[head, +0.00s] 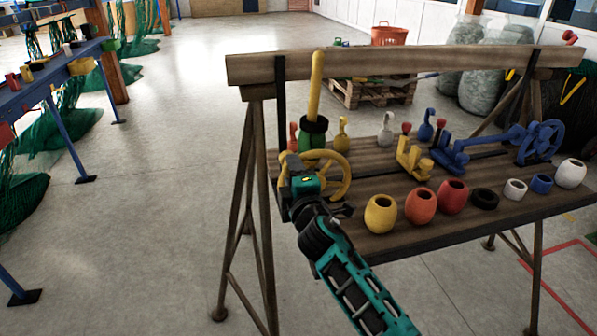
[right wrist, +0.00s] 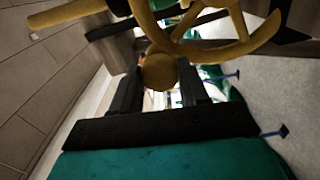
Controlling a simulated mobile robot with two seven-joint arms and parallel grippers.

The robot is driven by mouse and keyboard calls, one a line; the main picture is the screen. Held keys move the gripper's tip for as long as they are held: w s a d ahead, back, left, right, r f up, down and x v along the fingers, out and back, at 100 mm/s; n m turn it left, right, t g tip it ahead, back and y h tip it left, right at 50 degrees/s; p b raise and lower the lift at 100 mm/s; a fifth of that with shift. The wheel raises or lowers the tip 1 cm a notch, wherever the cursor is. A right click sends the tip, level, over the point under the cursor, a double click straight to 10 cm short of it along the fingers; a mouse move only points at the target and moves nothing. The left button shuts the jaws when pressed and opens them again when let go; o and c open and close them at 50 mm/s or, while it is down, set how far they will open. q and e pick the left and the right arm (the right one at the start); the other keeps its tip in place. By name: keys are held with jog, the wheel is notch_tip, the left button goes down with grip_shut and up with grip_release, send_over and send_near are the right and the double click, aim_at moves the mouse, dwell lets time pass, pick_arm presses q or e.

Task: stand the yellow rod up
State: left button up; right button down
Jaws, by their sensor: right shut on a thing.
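The yellow rod (head: 316,85) stands nearly upright in the head view, its lower end inside a black-rimmed green holder (head: 313,135) on the wooden bench. It also shows at the upper left of the right wrist view (right wrist: 65,12), where the picture is turned on its side. My right gripper (head: 292,168) is in front of the holder and apart from the rod. Its fingers are closed on a round yellow end (right wrist: 160,72) that seems to belong to the yellow handwheel (head: 345,168). The rod's lower end is hidden. My left gripper is not in view.
The bench has a raised wooden beam (head: 420,62) along its back. Yellow (head: 381,214), orange (head: 420,206) and red (head: 452,196) pots line its front edge. A yellow bracket (head: 414,160) and a blue wheeled device (head: 535,142) stand behind them.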

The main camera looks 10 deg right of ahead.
jog(key=shift+a+f+n, duration=0.3)
jog(key=shift+a+n, duration=0.1)
jog(key=shift+f, duration=0.15)
dwell(0.4)
jog(key=c, duration=0.6)
grip_release()
jog(key=shift+s, duration=0.15)
jog(key=s, duration=1.2)
jog(key=shift+s+d, duration=0.25)
jog(key=shift+s, duration=0.1)
